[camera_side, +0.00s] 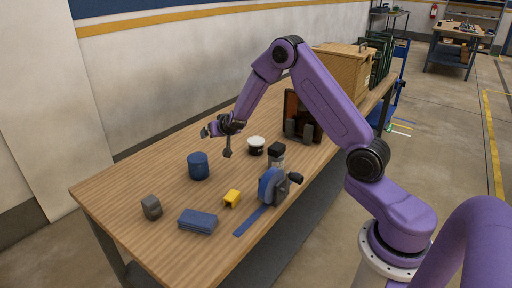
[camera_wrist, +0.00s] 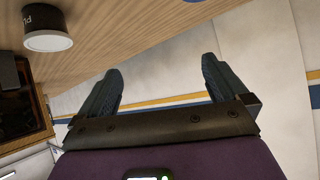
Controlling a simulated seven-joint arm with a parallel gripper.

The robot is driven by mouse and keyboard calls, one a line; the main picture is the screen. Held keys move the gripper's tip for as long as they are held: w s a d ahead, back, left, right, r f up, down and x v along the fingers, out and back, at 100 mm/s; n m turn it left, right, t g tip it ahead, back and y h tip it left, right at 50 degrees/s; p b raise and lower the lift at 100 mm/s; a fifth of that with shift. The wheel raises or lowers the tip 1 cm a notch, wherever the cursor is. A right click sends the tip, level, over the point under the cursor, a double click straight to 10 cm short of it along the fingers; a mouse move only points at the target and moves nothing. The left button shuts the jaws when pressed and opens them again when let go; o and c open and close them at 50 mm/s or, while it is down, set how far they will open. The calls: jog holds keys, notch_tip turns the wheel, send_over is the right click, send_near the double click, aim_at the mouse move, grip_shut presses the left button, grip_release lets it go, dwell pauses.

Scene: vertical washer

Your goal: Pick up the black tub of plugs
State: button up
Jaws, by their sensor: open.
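The black tub of plugs (camera_side: 257,150), a short dark tub with a white lid, stands upright on the wooden table near the middle.
A blue cylinder (camera_side: 198,167) stands to the left. A yellow block (camera_side: 232,198), blue pack (camera_side: 198,220) and grey block (camera_side: 151,207) lie nearer. An open dark case (camera_side: 302,117) stands behind, right.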

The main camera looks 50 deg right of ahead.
jog(key=s+d+f+m+g+h, duration=0.1)
jog(key=d+f+m+h, duration=0.25)
jog(key=d, duration=0.75)
jog(key=m+g+h, duration=0.1)
jog(key=g+h, duration=0.1)
jog(key=h, duration=0.1)
send_over(256, 142)
jog(key=a, duration=0.1)
jog(key=shift+s+a+f, duration=0.15)
jog(key=shift+s+f, duration=0.05)
jog(key=shift+f, duration=0.3)
jog(key=shift+s+d+f, duration=0.1)
jog(key=shift+f, duration=0.55)
jog(key=shift+s+d+f, duration=0.1)
jog(key=shift+f, duration=0.5)
jog(key=shift+w+f, duration=0.1)
jog(key=shift+f, duration=0.6)
notch_tip(256, 142, down, 3)
jog(key=shift+f, duration=0.2)
jog(key=shift+w+d+f, duration=0.15)
jog(key=shift+w+d, duration=0.2)
jog(key=shift+d, duration=0.2)
jog(key=shift+w+d+f, duration=0.3)
jog(key=shift+w+d, duration=0.1)
jog(key=shift+d, duration=0.15)
jog(key=shift+c, duration=0.3)
